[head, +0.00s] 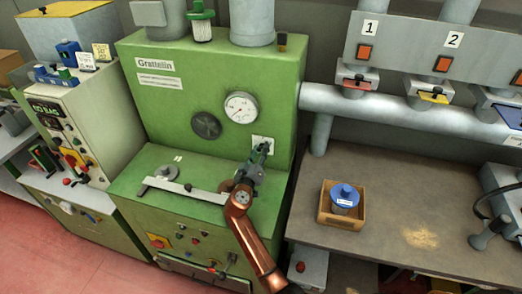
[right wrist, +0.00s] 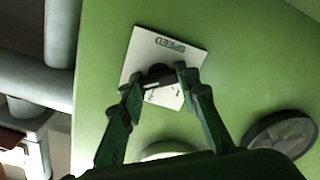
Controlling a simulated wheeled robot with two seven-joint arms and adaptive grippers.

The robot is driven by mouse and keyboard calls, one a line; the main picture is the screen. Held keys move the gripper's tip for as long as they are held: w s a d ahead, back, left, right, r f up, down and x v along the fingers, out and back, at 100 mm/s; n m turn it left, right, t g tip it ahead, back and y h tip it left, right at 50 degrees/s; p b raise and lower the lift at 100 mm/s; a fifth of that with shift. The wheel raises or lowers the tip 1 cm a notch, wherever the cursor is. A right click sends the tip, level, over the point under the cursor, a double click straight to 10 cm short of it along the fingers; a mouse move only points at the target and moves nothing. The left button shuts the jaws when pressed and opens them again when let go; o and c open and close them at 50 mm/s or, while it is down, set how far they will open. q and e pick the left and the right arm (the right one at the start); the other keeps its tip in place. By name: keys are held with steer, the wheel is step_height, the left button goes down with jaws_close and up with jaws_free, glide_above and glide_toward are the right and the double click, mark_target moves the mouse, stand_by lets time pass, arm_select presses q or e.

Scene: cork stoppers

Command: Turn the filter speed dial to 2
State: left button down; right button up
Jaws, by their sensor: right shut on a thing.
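The filter speed dial (right wrist: 157,72) is a small dark knob on a white plate (right wrist: 172,49) marked SPEED, which appears upside down in the right wrist view. In the head view the plate (head: 266,139) is on the front of the green Grattelin machine (head: 165,110), right of and below the round gauge. My right gripper (right wrist: 159,82) has its green fingers on either side of the knob and is shut on it. It largely hides the dial in the head view. The plate's numbers are partly covered, so I cannot read the setting. My left gripper is not in view.
A round white gauge (head: 241,107) and a dark round disc (head: 206,125) are on the same green face. A ledge with a metal bar (head: 185,190) lies below. A grey pipe (head: 385,104) runs to the right. A blue-lidded jar (head: 344,195) stands in a wooden box on the right table.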

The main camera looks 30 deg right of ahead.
steer(key=n+p, duration=0.3)
steer(key=n, duration=0.3)
steer(key=shift+r, duration=0.15)
arm_select(q)
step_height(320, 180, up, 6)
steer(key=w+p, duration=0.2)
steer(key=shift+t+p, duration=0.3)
steer(key=shift+p, duration=0.05)
arm_select(e)
steer(key=n, duration=0.4)
steer(key=shift+n, duration=0.4)
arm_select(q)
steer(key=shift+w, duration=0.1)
arm_select(e)
steer(key=shift+a+f, duration=0.1)
steer(key=shift+f, duration=0.15)
steer(key=o, duration=1.2)
steer(key=shift+c, duration=0.2)
steer(key=v, duration=1.2)
